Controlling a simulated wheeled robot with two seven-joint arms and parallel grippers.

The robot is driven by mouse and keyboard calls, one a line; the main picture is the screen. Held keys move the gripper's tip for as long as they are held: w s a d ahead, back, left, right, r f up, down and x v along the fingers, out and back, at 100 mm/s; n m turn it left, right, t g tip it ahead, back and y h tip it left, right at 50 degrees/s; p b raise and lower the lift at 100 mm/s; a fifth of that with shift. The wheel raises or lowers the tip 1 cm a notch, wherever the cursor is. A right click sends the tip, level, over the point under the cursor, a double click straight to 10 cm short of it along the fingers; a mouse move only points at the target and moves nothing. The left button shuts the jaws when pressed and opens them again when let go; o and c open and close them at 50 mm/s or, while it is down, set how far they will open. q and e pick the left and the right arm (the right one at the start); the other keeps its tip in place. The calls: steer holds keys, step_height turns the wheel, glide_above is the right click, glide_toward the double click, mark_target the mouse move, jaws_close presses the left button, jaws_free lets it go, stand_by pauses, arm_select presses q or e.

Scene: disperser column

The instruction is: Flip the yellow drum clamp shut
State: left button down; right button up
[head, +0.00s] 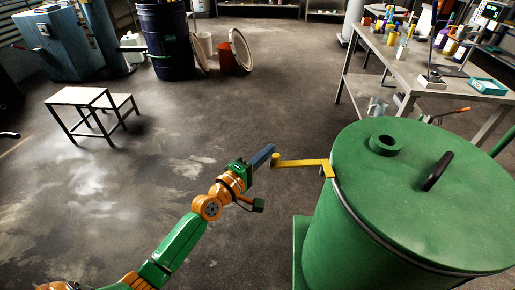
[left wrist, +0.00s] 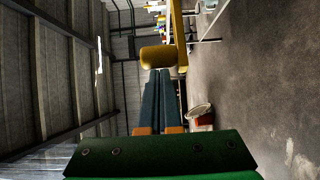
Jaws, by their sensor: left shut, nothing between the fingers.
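The yellow drum clamp (head: 305,163) juts out to the left from the rim of the green drum (head: 350,225), with a knob at its free end. The clamp's knob also shows in the left wrist view (left wrist: 158,57), just beyond my fingertips. My left gripper (head: 262,155) is shut and empty, its blue fingers pointing at the knob from the left. Whether the fingertips touch the knob I cannot tell. The drum's green lid (head: 425,185) lies on top with a black handle (head: 437,171). My right gripper is not in view.
A metal workbench (head: 430,75) with bottles and instruments stands behind the drum. A small step stool (head: 85,100) stands at the left. A dark blue barrel (head: 165,40) and a red bucket (head: 229,60) stand at the back. The floor around my left arm is clear.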

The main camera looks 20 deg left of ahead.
arm_select(q)
steer(key=shift+s+d, duration=0.45)
steer(key=shift+s, duration=0.35)
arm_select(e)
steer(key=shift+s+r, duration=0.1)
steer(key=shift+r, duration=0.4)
arm_select(q)
steer(key=shift+w, duration=0.1)
steer(key=shift+r, duration=0.1)
